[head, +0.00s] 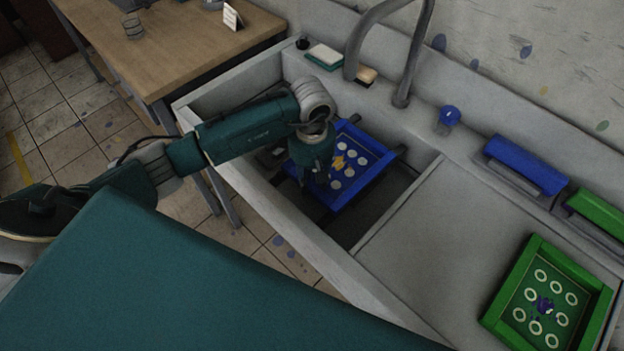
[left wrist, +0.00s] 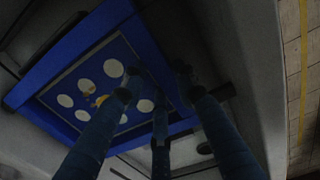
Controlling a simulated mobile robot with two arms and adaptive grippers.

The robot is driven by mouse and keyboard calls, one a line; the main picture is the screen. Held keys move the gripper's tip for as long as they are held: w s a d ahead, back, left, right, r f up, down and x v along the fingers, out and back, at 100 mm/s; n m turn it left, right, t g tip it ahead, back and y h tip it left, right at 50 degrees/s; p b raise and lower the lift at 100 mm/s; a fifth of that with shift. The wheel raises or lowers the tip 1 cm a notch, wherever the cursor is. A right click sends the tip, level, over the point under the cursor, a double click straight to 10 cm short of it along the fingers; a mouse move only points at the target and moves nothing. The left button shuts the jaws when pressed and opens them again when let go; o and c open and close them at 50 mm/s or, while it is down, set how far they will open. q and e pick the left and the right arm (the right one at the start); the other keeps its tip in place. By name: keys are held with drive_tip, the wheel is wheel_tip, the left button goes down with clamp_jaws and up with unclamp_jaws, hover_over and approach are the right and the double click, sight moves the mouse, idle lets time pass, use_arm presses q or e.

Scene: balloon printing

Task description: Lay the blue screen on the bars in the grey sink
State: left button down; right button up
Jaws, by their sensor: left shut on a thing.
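The blue screen (head: 372,150), with white circles and a yellow figure, is inside the grey sink (head: 232,88). It lies over dark bars (head: 397,153); I cannot tell whether it rests fully on them. My left gripper (head: 317,178) reaches down at the screen's left side and is shut on its blue frame. In the left wrist view, the dark fingers (left wrist: 158,90) meet the frame's edge, and the screen (left wrist: 62,70) fills the upper left. The fingers hide part of the frame. My right gripper is not in view.
A green screen (head: 513,290) lies on the drainboard at right. A blue squeegee-like tool (head: 523,165) and a green one (head: 597,218) lie along the back ledge. The tap (head: 401,92) rises behind the sink. A wooden table (head: 175,50) stands at upper left.

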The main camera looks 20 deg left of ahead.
use_arm(q)
drive_tip(key=c, duration=1.3)
unclamp_jaws()
drive_tip(key=shift+o, duration=0.2)
wheel_tip(320, 180, up, 12)
